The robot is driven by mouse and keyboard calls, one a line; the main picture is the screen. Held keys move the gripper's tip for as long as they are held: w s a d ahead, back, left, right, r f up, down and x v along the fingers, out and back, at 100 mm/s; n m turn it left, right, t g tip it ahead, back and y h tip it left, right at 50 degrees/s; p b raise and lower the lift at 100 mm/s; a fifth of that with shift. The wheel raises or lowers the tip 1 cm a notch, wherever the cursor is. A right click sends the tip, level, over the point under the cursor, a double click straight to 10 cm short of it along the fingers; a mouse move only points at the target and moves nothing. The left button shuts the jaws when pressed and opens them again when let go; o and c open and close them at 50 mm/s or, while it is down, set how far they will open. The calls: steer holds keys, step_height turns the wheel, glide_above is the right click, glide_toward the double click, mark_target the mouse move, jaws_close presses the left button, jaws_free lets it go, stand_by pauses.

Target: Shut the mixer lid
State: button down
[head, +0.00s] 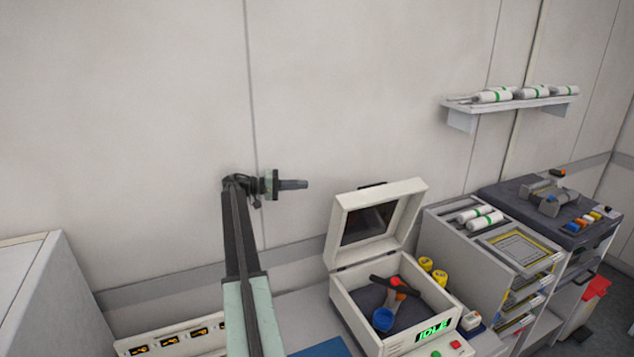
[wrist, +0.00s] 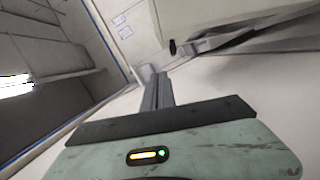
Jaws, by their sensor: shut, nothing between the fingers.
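The mixer (head: 366,325) is a cream box on the bench at the lower middle of the head view. Its lid (head: 417,203) stands raised, tilted up and back, with a dark window. Inside the mixer are a blue cup (head: 382,320) and a dark bar with a red part (head: 395,283). Its front display reads IDLE in green. My gripper (head: 305,184) is shut and empty, held in the air left of the lid and slightly above its middle, apart from it. In the wrist view my gripper (wrist: 160,74) also shows; the mixer cannot be made out there.
Yellow jars (head: 440,277) stand beside the mixer. A drawer unit (head: 450,225) with white cartridges is to its right. A wall shelf (head: 515,102) holds more cartridges. A panel with orange displays (head: 170,341) is at lower left. The air before the wall is clear.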

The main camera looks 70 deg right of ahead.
steer(key=s+d+f+b, duration=0.1)
steer(key=s+f, duration=0.1)
steer(key=s, duration=0.9)
steer(key=shift+d+b, duration=0.35)
